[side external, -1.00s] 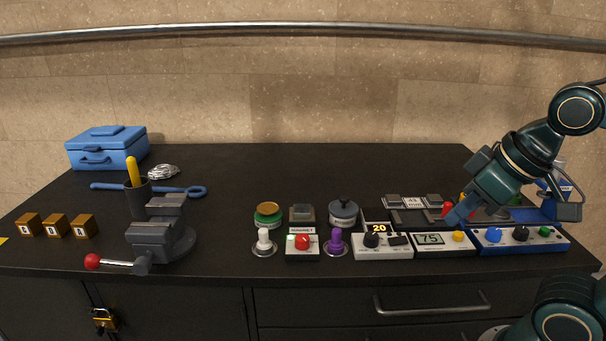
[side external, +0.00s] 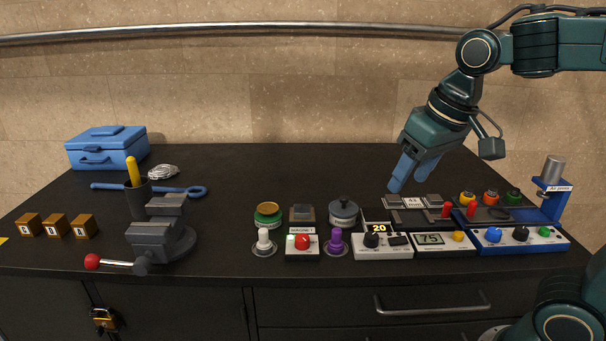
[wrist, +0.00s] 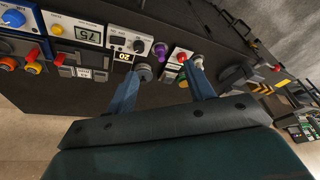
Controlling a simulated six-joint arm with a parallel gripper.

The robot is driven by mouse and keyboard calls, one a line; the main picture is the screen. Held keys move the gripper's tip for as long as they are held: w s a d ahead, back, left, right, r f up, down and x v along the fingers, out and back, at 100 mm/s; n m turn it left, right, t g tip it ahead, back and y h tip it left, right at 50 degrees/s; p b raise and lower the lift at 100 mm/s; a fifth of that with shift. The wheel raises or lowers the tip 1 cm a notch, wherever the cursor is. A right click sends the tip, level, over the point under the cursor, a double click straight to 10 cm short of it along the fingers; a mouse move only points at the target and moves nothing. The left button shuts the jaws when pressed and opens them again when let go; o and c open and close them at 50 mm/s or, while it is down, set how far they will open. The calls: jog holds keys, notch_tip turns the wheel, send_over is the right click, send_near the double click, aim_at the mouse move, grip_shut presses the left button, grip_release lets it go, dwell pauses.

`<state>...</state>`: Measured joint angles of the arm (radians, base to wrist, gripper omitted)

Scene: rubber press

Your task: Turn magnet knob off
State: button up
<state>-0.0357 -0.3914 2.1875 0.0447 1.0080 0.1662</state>
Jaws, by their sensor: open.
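The magnet box (side external: 302,252) is a small white unit with a red knob (side external: 302,242) and a small green light, near the table's front edge. A label reading "MAGNET" shows at its back. The red knob also shows in the wrist view (wrist: 182,57), between the purple knob and the white knob. My gripper (side external: 408,181) is open and empty, its two blue fingers pointing down. It hangs above the table behind the panels, to the right of the red knob and higher. It touches nothing.
A white toggle (side external: 264,240) and a purple knob (side external: 336,241) flank the magnet box closely. Panels with displays (side external: 431,241) line the right. A vise (side external: 160,238) stands left.

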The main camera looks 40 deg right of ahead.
jog(key=w+a+f+m+g, duration=0.1)
jog(key=w+a+m+g, duration=0.1)
jog(key=w, duration=1)
jog(key=m+g, duration=0.2)
jog(key=m, duration=0.1)
send_over(302, 238)
notch_tip(302, 238, down, 7)
jog(key=shift+w+a+f, duration=0.1)
jog(key=shift+w+a, duration=0.2)
jog(key=f, duration=1.3)
jog(key=shift+s+d+f, duration=0.25)
jog(key=shift+d+f, duration=0.1)
jog(key=shift+c, duration=0.2)
jog(key=c, duration=0.9)
